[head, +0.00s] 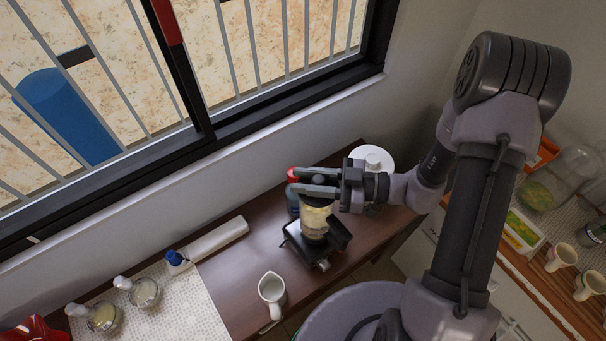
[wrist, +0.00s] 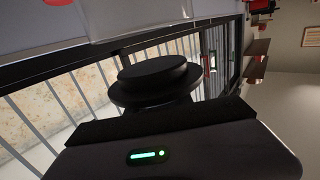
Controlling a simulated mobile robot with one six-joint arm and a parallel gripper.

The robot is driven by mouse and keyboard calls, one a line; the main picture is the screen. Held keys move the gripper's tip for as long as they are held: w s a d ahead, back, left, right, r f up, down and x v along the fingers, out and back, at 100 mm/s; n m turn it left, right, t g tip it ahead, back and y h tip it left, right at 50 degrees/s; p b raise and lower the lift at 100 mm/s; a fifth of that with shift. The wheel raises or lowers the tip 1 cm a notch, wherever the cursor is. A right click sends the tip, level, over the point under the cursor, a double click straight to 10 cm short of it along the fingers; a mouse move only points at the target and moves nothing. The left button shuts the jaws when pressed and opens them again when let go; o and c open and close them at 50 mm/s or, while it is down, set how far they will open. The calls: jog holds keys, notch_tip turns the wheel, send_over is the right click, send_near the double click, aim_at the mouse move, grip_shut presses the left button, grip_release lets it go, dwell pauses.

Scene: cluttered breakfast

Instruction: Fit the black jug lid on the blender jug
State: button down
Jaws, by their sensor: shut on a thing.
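My gripper (head: 306,181) is shut on the black jug lid (head: 319,180), which shows as a small dark round piece between the fingers in the head view. In the wrist view the lid (wrist: 152,78) is a black disc with a raised round top. The blender jug (head: 314,220), with pale contents, stands upright on the black blender base (head: 337,235). My gripper and the lid are over the jug's mouth, which they hide. I cannot tell whether the lid touches the rim.
A red-topped bottle (head: 292,190) stands close behind the jug on the left, and a white round item (head: 372,158) behind on the right. A white pitcher (head: 272,291) stands at the front of the brown table (head: 235,275). A blue-capped white bottle (head: 213,240) lies farther left.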

jog(key=shift+a, duration=0.15)
jog(key=shift+d, duration=0.25)
jog(key=shift+r, duration=0.1)
jog(key=shift+p, duration=0.55)
jog(key=shift+f+b, duration=0.45)
jog(key=shift+f, duration=0.55)
jog(key=shift+f, duration=0.2)
jog(key=shift+f, duration=0.25)
jog(key=shift+f+b, duration=0.3)
jog(key=shift+f, duration=0.5)
